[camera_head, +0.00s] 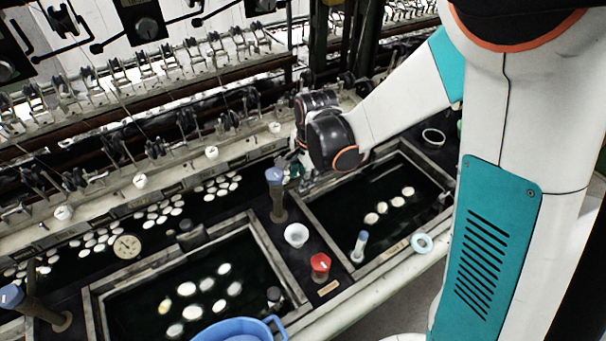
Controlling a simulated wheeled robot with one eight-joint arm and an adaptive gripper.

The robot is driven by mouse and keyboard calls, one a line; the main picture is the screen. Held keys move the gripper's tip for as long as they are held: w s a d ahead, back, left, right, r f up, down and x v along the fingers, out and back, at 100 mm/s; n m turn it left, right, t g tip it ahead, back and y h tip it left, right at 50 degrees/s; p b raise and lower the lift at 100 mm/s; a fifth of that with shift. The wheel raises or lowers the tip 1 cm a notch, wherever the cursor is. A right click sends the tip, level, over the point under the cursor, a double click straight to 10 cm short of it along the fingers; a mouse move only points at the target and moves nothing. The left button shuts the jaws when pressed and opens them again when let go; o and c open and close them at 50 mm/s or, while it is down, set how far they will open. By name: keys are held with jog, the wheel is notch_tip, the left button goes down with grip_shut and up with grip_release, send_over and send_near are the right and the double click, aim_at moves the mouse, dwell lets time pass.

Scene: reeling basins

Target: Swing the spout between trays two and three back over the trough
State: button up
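A dark upright spout post (279,211) with a blue top (274,176) stands on the divider between the left tray (98,309) and the right tray (325,238). Which way its outlet points is hard to make out. The trough (110,224) is the long dark channel behind the trays, with many white cocoons floating in it. My gripper (292,167) is low beside the blue top, on its right. My dark wrist hides much of it, so I cannot tell whether it touches the spout or how its fingers stand.
A white cup (296,235) and a red-topped jar (320,266) stand on the divider. A blue-capped bottle (360,246) and a pale blue ring (422,243) are by the right tray's front edge. A blue basin (235,329) is in front. Reeling machinery (150,80) lines the back.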

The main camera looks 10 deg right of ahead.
grip_shut()
jog(key=shift+w, duration=0.15)
jog(key=w+a+n+g, duration=0.1)
jog(key=w+a+n, duration=0.1)
jog(key=a+n, duration=0.3)
jog(key=w+a+n+g+y+b, duration=0.1)
jog(key=a+n, duration=0.4)
jog(key=n, duration=0.7)
jog(key=shift+w+n+g+b, duration=0.3)
jog(key=shift+w+n+g, duration=0.1)
jog(key=shift+w, duration=0.4)
